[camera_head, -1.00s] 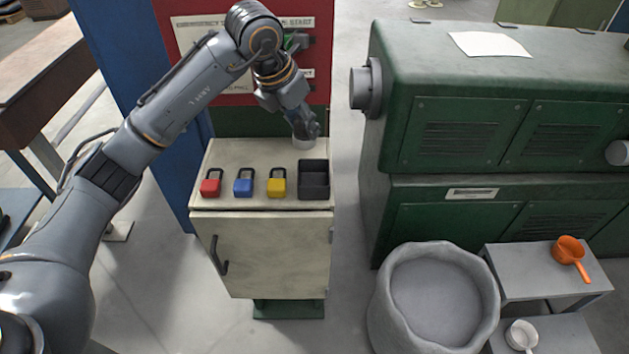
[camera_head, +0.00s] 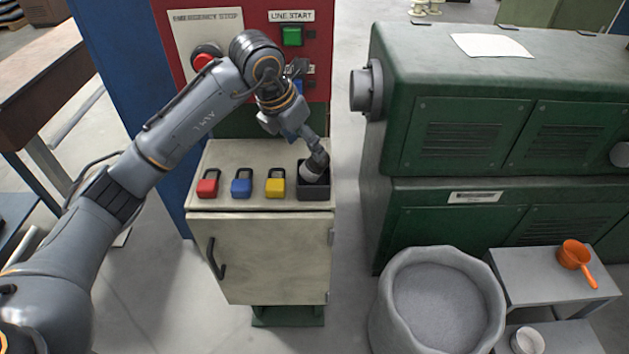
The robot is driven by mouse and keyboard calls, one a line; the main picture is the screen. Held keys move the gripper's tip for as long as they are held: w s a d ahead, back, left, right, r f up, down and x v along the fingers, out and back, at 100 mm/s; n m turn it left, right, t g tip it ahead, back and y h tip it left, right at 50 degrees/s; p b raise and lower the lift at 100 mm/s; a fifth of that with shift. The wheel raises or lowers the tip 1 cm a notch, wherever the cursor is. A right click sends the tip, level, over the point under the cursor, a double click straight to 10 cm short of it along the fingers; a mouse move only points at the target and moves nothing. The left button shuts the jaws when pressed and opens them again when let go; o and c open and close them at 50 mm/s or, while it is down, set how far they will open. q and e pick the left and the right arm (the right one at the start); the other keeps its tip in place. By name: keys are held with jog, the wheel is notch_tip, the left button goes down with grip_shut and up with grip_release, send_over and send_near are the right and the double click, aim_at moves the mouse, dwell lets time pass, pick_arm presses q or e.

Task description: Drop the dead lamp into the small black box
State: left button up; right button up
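The small black box (camera_head: 315,193) stands at the right end of the pale cabinet top. My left gripper (camera_head: 319,161) reaches down over it from behind. Its fingers are small in view and seem shut on a whitish rounded piece, which I take for the dead lamp (camera_head: 311,173). The lamp is tilted and sits at the box's opening, partly hidden by the fingers. Whether it touches the box floor cannot be told. My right gripper is not in view.
A red padlock (camera_head: 207,188), a blue one (camera_head: 242,188) and a yellow one (camera_head: 275,187) stand left of the box. Behind is a red panel (camera_head: 323,30) with buttons. A large green machine (camera_head: 480,110) stands to the right, beyond a floor gap.

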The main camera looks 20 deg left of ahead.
pick_arm(q)
jog(key=v, duration=1.2)
